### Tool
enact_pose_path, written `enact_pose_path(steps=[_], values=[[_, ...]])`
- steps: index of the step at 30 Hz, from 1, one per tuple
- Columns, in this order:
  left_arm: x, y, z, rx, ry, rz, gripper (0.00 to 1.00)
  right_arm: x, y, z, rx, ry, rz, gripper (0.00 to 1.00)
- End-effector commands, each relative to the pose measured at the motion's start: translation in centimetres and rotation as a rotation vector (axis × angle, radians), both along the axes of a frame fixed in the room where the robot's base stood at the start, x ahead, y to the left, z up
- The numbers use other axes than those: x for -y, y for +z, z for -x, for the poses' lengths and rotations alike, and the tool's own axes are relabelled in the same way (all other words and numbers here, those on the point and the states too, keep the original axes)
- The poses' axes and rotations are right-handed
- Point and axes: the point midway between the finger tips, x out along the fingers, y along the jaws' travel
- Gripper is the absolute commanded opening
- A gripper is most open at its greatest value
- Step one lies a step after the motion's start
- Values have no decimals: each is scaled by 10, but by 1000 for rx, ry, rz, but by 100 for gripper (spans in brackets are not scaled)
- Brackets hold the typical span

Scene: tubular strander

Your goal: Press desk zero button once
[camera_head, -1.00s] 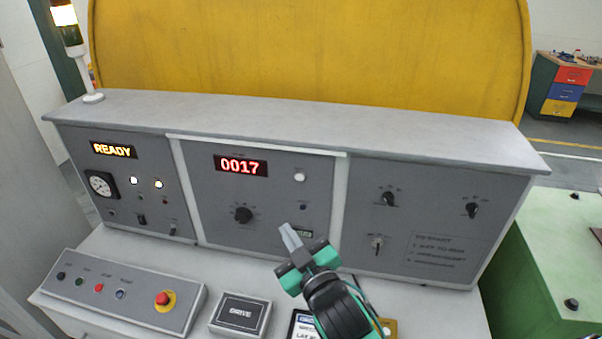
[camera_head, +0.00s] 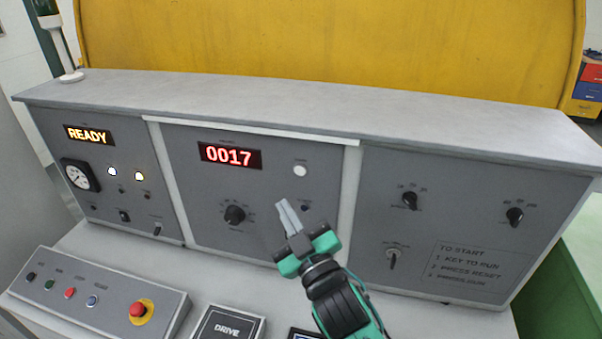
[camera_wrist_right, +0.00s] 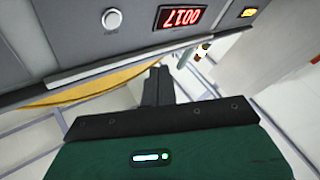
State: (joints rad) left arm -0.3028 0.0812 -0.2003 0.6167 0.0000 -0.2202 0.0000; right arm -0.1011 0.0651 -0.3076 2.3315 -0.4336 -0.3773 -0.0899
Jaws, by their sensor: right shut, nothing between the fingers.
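The desk's middle panel (camera_head: 190,185) carries a red display (camera_head: 230,155) reading 0017. A round white button (camera_head: 300,170) sits to the right of the display; I take it for the zero button, though its label is too small to read. In the right wrist view the white button (camera_wrist_right: 112,19) and the display (camera_wrist_right: 180,18) appear upside down. My right gripper (camera_head: 284,206) is shut and empty. In the head view its tips show below and slightly left of the white button, and appear apart from it. My left gripper is not in view.
A black knob (camera_head: 234,214) is left of my right fingertips, and a small dark knob (camera_head: 305,206) is right of them. The front console (camera_head: 100,300) has several buttons and a red emergency stop (camera_head: 138,310). A DRIVE box (camera_head: 228,325) sits beside it. The desk's top ledge (camera_head: 300,100) overhangs the panels.

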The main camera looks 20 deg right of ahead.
Motion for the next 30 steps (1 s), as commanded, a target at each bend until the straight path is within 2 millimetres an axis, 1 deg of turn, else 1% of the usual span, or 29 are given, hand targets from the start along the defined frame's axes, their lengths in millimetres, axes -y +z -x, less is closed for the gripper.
enact_pose_path(steps=[7,11,24,30], values=[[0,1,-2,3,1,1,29,1,0,-1,0,0,0,0],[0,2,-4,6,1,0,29,5,1,-8,1,0,1,0],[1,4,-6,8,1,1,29,38,1,-56,0,-1,2,0],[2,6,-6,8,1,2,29,47,0,-70,-1,-1,1,0]])
